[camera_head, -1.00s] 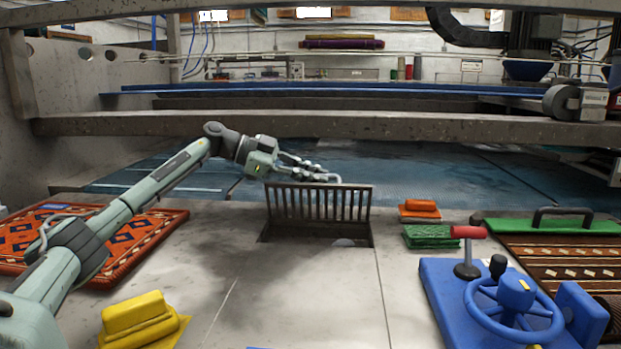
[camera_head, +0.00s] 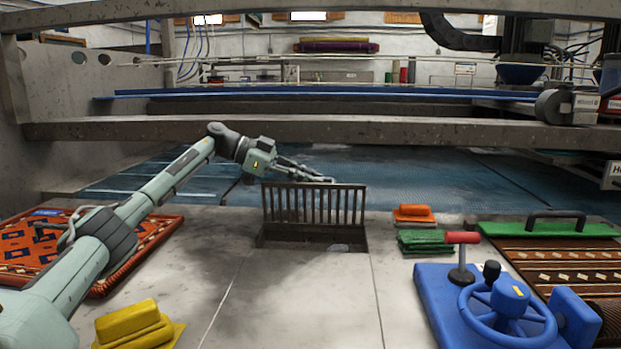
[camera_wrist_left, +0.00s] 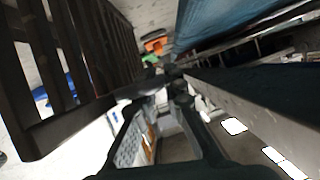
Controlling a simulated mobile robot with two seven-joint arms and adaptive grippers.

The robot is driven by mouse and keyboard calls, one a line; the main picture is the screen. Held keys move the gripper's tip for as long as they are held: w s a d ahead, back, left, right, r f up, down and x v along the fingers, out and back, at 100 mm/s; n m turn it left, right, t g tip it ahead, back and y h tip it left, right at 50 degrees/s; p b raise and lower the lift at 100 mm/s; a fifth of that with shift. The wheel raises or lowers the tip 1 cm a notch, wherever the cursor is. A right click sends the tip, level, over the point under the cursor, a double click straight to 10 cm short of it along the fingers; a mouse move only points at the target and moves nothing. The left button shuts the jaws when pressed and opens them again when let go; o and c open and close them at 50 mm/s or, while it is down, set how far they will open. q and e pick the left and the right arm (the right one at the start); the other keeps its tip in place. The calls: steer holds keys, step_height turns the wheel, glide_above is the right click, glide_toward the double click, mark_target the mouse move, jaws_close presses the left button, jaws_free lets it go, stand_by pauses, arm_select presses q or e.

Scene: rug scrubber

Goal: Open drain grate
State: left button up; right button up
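The dark barred drain grate (camera_head: 314,205) stands roughly upright at the far edge of its rectangular floor opening (camera_head: 310,236), whose inside is dark and uncovered. My left gripper (camera_head: 326,179) is at the grate's top edge, on its far side, with its fingers pointing right. In the left wrist view, the grate (camera_wrist_left: 85,55) fills the upper left, close beside the gripper (camera_wrist_left: 168,78). The fingers converge at their tips, with no bar visible between them. Whether they touch the grate is unclear. My right gripper is out of view.
A blue handwheel unit (camera_head: 490,305) stands at front right. A yellow block (camera_head: 130,322) lies at front left. Patterned rugs lie on both sides; the left one is orange (camera_head: 30,240). A concrete beam (camera_head: 330,129) crosses behind. The floor before the opening is clear.

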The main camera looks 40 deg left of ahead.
arm_select(q)
steer(key=shift+o, duration=0.8)
steer(key=shift+s+f, duration=0.1)
steer(key=shift+f, duration=0.3)
steer(key=shift+a, duration=0.1)
steer(key=v, duration=1.2)
steer(key=shift+r, duration=0.45)
